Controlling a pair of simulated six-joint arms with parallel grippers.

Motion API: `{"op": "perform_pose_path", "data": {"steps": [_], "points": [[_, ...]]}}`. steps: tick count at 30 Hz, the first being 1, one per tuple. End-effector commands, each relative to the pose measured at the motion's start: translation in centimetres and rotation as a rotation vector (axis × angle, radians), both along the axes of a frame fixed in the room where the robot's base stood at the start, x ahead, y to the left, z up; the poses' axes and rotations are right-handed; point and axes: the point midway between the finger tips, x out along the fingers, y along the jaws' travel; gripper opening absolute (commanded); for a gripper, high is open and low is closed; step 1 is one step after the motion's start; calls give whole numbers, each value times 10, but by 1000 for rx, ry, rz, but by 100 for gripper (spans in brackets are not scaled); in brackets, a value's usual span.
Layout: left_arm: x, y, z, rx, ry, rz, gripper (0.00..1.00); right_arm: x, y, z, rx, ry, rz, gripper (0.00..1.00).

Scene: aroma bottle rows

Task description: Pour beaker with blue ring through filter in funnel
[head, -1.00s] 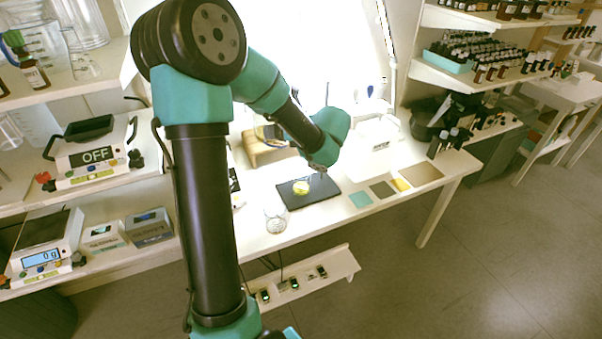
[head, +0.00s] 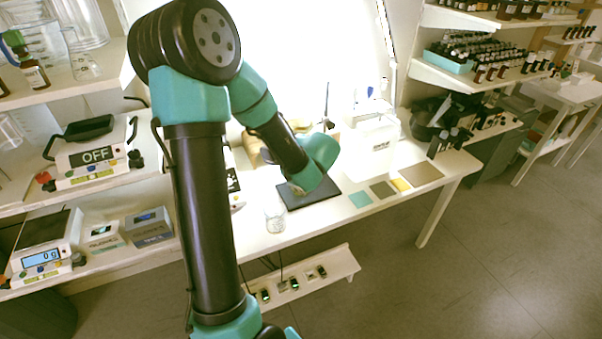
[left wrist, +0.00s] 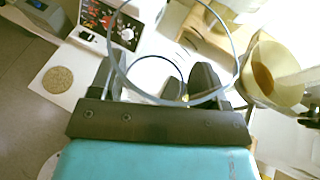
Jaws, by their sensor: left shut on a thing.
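In the left wrist view, my left gripper (left wrist: 158,82) is shut on a clear beaker with a blue ring (left wrist: 233,62). I look into the beaker, and its walls are see-through. I cannot tell how much liquid the beaker holds. In the head view, my left arm's wrist hangs over the black mat and hides the gripper and the held beaker. My right gripper is not in view.
A small glass beaker (head: 275,219) stands left of the black mat (head: 322,193) on the white bench. A round tan disc (left wrist: 58,80) and a control panel (left wrist: 113,22) show at the left in the wrist view. Coloured squares (head: 360,199) lie on the right.

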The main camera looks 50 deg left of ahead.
Motion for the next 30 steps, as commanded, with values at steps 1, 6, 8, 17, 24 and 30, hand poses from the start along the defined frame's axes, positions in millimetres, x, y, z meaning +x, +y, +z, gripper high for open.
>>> {"op": "perform_pose_path", "data": {"steps": [1, 6, 8, 17, 24, 30], "points": [[0, 0, 1, 0, 0, 0, 42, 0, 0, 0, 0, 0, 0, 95], [-6, -1, 7, 1, -2, 1, 42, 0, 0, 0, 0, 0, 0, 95], [-9, -2, 11, 1, -3, 1, 42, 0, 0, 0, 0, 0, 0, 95], [-26, -5, 27, 1, -1, 2, 42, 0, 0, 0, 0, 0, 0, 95], [-38, -8, 40, 0, -1, 0, 42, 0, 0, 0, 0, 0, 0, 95], [-48, -10, 49, 0, 0, 0, 42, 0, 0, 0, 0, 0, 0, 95]]}}
